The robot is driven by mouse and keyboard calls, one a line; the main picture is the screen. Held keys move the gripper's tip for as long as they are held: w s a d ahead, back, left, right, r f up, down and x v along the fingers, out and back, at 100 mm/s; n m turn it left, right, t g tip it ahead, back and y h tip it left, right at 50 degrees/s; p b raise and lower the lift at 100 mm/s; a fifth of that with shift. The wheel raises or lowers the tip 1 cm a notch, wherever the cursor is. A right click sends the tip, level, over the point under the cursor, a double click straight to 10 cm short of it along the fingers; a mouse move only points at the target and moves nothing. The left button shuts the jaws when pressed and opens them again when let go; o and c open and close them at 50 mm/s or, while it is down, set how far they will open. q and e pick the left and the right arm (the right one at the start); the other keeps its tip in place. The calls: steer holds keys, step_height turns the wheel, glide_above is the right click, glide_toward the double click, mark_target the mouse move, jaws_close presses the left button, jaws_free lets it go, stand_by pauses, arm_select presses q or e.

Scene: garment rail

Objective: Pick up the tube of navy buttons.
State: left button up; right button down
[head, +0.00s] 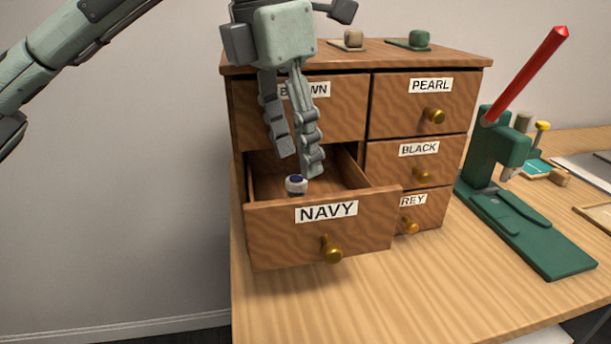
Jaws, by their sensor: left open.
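The navy button tube (296,185) stands in the open drawer labelled NAVY (290,228). Only its top shows, pale with a dark blue centre; the drawer front hides the rest. My left gripper (299,166) points down over the drawer, its two fingers apart and empty. The fingertips are just above and behind the tube in the picture; I cannot tell the exact gap. My right gripper is not in view.
The wooden cabinet (480,62) has closed drawers labelled PEARL, BLACK and GREY at right; BROWN is above NAVY. A green press (510,150) with a red lever stands to the right. The table front (400,300) is clear.

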mark_target(294, 179)
arm_select(q)
steer(key=shift+w+d+f+p, duration=0.1)
steer(key=shift+f+p, duration=0.1)
steer(key=shift+f, duration=1.75)
steer(key=shift+w+f+p, duration=0.1)
steer(key=shift+f+p, duration=0.1)
steer(key=shift+f, duration=1.75)
jaws_close()
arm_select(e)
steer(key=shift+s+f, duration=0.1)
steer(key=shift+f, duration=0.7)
